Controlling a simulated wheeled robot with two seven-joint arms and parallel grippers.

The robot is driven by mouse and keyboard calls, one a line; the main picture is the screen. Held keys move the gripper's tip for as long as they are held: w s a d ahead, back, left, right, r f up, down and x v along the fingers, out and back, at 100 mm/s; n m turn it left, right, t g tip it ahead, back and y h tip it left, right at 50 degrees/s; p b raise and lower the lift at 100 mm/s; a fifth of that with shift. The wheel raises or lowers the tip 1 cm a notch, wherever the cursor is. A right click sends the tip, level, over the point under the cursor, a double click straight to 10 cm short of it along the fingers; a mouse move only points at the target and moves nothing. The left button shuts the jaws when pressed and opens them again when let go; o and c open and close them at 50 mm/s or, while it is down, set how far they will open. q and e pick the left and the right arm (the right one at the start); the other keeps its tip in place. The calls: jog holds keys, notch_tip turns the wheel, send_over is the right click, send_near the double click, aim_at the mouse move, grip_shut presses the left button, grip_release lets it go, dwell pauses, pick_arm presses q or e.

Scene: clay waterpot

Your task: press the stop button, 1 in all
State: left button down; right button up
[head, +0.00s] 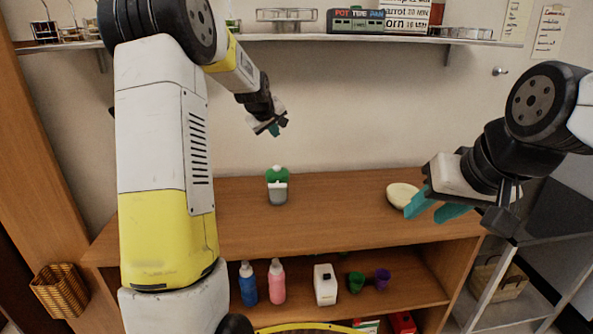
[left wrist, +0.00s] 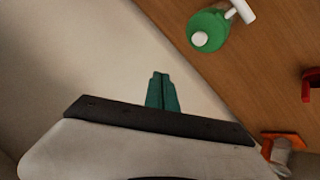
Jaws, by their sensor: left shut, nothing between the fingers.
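I cannot make out a stop button for certain in either view. My left gripper (head: 272,128) hangs in the air in front of the wall, above the back of the wooden counter. In the left wrist view its teal fingers (left wrist: 161,92) are pressed together with nothing between them. My right gripper (head: 434,208) is at the right above the counter, its teal fingers apart and empty. In the left wrist view a red object (left wrist: 311,85) is cut off by the right edge. An orange piece (left wrist: 283,137) shows below it; I cannot tell what either is.
A green and grey bottle (head: 278,190) stands on the counter (head: 330,225). A pale bowl (head: 401,194) sits near my right fingers. A wall shelf (head: 300,38) holds a labelled box (head: 356,22) and glassware. Bottles and small pots stand below the counter. The counter's middle is clear.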

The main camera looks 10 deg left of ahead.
aim_at(276, 168)
pick_arm(q)
jog(key=shift+w+d+f, duration=0.1)
jog(key=shift+w+f, duration=0.05)
jog(key=shift+f, duration=4.45)
jog(key=shift+f, duration=0.1)
jog(key=shift+f, duration=0.25)
jog(key=shift+f, duration=0.55)
jog(key=shift+r, duration=0.95)
